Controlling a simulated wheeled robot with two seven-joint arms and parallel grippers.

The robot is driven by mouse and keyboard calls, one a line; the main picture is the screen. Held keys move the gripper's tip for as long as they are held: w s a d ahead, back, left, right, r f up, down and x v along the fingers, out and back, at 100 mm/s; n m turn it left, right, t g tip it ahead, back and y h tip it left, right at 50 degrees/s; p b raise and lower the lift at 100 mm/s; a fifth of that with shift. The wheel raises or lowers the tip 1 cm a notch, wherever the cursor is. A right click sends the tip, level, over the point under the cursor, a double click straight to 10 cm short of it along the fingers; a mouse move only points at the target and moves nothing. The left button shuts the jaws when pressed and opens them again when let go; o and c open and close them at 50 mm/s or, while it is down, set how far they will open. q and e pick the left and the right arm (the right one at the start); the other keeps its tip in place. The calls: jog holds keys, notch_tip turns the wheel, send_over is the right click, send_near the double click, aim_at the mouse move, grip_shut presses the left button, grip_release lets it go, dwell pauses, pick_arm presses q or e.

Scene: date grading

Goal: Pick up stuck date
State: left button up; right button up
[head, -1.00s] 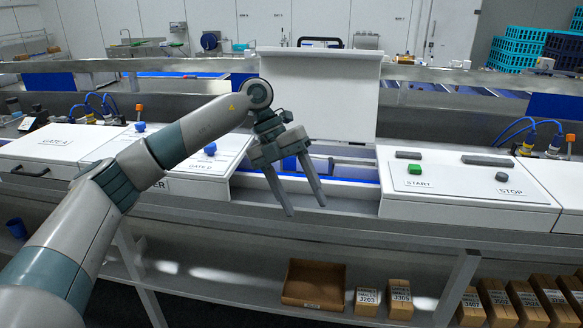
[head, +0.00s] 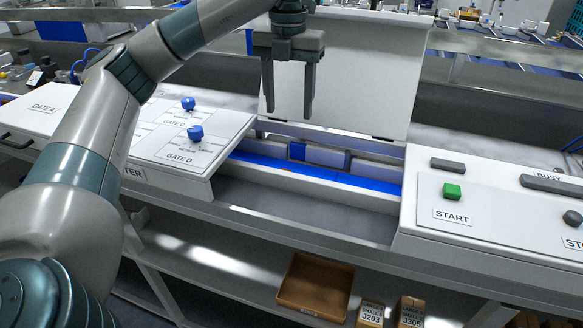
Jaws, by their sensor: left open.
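My left gripper (head: 288,114) is open and empty, with its two fingers pointing down. It hangs in front of the raised white lid (head: 365,90), above the open channel between the two white panels. The channel holds a blue strip (head: 262,162) and grey-white blocks (head: 322,155) along its back wall. I cannot make out a date in the channel; it may be hidden or too small to see. My right gripper is not in view.
The left panel has blue knobs (head: 195,132) at gates C and D. The right panel has a green START button (head: 452,191) and a dark STOP button (head: 572,217). An open brown box (head: 314,287) and small labelled cartons (head: 411,312) sit on the shelf below.

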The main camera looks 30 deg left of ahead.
pick_arm(q)
jog(key=b, duration=0.7)
send_over(285, 169)
jog(key=f, duration=1)
jog(key=shift+w+d+f, duration=0.2)
jog(key=shift+d+f, duration=0.1)
jog(key=shift+f, duration=0.75)
jog(key=shift+s+a+f+b, duration=0.15)
jog(key=shift+f+b, duration=0.6)
jog(key=shift+f, duration=0.55)
jog(key=shift+s+a+f+b, duration=0.1)
jog(key=shift+f+b, duration=0.6)
jog(key=shift+f, duration=0.6)
jog(key=shift+w, duration=0.1)
jog(key=c, duration=0.8)
